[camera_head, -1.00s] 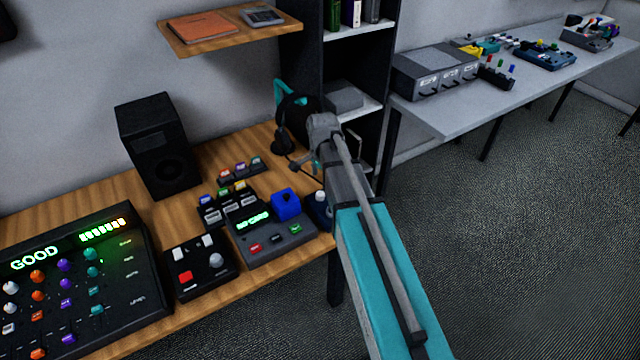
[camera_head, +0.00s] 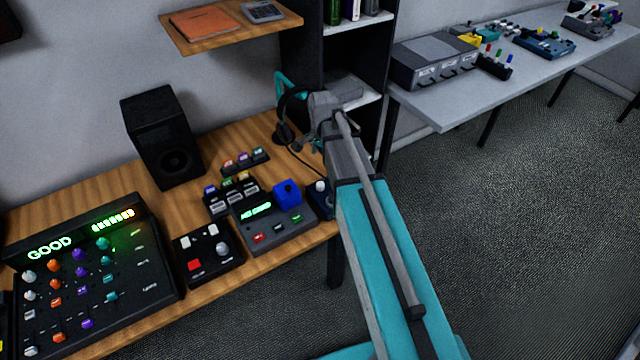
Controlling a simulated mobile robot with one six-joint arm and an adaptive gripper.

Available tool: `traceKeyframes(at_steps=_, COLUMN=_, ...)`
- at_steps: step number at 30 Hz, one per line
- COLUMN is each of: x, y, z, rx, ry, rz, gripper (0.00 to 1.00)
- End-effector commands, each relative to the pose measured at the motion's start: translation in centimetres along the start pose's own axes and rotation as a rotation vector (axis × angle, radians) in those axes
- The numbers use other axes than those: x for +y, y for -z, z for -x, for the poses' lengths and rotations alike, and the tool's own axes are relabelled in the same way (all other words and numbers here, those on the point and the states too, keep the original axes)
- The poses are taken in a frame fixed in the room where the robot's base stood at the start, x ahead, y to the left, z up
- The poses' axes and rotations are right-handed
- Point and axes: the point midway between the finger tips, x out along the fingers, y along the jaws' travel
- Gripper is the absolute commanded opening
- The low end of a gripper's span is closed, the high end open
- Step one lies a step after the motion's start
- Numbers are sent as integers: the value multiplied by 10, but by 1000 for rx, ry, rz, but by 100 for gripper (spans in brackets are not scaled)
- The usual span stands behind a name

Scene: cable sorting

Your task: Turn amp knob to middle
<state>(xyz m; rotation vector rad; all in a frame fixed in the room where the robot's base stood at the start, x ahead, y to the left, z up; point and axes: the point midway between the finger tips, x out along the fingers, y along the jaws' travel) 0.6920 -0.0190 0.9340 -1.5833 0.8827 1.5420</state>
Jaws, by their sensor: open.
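No part is clearly labelled as the amp, and I cannot tell which knob belongs to it. A black speaker-like box (camera_head: 162,135) stands at the back of the wooden desk. A small black box (camera_head: 208,256) at the desk's front has a grey round knob (camera_head: 222,249), a red button and two white switches. A black mixer (camera_head: 140,285) at the left has several coloured knobs and a lit GOOD display. My arm reaches up past the desk's right end. My gripper (camera_head: 306,147) is open, small and mostly hidden beyond the wrist, apart from these knobs.
A console (camera_head: 275,230) with a green display and blue block sits on the wooden desk (camera_head: 145,205), near a joystick (camera_head: 319,188). Headphones (camera_head: 283,132) stand behind. A dark shelf (camera_head: 302,60) rises at the back. A grey table (camera_head: 440,112) at right carries a grey box (camera_head: 433,62).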

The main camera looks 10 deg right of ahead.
Motion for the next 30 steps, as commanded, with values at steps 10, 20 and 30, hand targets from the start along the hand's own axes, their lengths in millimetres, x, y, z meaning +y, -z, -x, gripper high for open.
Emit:
traceKeyframes(at_steps=10, x=0, y=0, z=-16, rx=0, ry=0, rz=0, gripper=76)
traceKeyframes(at_steps=20, x=0, y=0, z=-41, rx=0, ry=0, rz=0, gripper=76)
traceKeyframes(at_steps=30, x=0, y=0, z=-66, rx=0, ry=0, rz=0, gripper=76)
